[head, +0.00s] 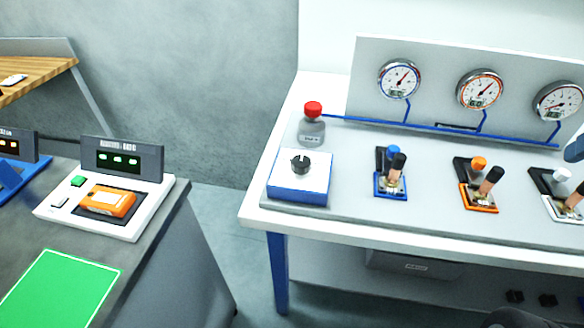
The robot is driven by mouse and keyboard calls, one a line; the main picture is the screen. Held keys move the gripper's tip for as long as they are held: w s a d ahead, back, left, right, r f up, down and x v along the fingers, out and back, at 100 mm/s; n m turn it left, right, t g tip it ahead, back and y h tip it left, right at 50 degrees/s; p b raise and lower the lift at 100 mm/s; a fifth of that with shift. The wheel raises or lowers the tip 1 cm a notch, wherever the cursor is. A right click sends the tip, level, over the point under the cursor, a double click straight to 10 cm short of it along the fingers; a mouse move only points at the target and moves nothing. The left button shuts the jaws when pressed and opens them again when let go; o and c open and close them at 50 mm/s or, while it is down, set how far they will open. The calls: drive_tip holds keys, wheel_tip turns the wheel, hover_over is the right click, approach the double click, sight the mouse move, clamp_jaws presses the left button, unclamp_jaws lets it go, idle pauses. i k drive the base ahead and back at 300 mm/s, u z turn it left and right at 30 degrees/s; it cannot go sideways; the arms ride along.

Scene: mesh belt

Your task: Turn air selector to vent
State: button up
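A blue box with a white top (299,190) stands at the left front of the white bench and carries a round black knob (300,163). The knob is probably the air selector; a white mark on it points roughly up in the picture. No readable position labels show around it, so I cannot tell which setting it is on. My gripper is not seen in the head view.
Behind the box is a grey canister with a red cap (313,109). To its right stand lever units with blue (390,185), orange (478,195) and white bases. Three gauges (400,80) hang behind. A grey counter (150,255) is at left, with a floor gap between.

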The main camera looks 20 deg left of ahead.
sight(301, 165)
drive_tip(key=u, duration=1.65)
drive_tip(key=k, duration=0.9)
drive_tip(key=i, duration=0.9)
drive_tip(key=z, duration=0.1)
